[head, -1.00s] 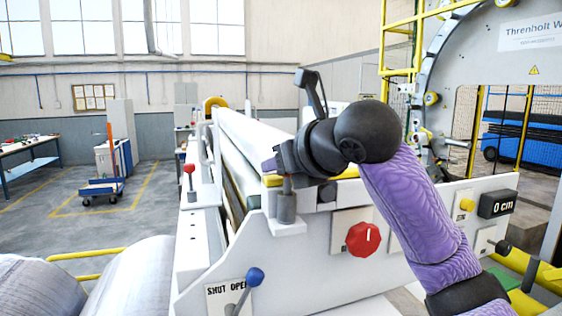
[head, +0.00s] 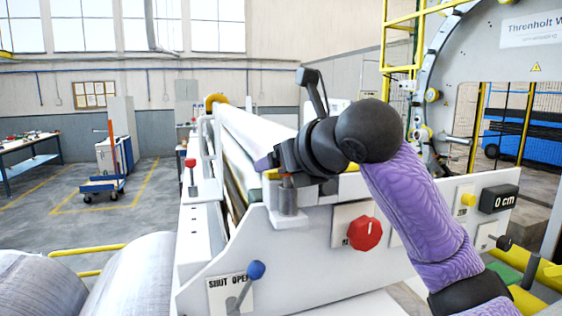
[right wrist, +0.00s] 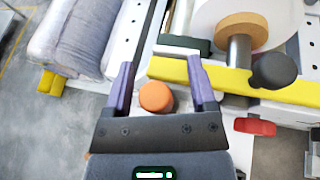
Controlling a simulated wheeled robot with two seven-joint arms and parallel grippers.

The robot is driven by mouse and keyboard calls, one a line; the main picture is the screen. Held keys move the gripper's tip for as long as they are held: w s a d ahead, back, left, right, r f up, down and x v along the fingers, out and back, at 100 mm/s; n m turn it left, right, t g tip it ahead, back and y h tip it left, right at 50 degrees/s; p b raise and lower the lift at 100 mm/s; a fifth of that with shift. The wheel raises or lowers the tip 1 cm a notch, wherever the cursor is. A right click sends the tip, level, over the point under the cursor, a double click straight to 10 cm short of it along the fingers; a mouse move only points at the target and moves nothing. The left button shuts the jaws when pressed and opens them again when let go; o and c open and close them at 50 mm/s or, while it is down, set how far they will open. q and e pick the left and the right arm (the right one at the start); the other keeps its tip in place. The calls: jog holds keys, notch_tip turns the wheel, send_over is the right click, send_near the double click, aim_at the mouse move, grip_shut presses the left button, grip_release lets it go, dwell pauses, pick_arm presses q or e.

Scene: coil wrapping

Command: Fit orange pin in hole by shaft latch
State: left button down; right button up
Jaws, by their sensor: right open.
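The orange pin shows as a round orange head (right wrist: 156,97) in the right wrist view, between the two purple fingers of my right gripper (right wrist: 159,80), with gaps at both sides. The gripper is open around it. In the head view my right gripper (head: 270,164) is over a grey cylindrical socket (head: 288,202) on the white frame. A bit of orange shows just above that socket; its depth in the hole cannot be told. The yellow latch bar (right wrist: 220,78) lies across the grey shaft (right wrist: 238,50) beside the pin. My left gripper is not in view.
A black knob (right wrist: 274,70) sits on the latch bar, close to the right finger. A red dial (head: 365,233) and a blue-knobbed lever (head: 256,270) are on the frame. A large wrapped coil (head: 130,280) stands at lower left.

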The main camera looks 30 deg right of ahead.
jog(key=b+v, duration=0.1)
jog(key=v, duration=0.9)
jog(key=shift+w, duration=0.1)
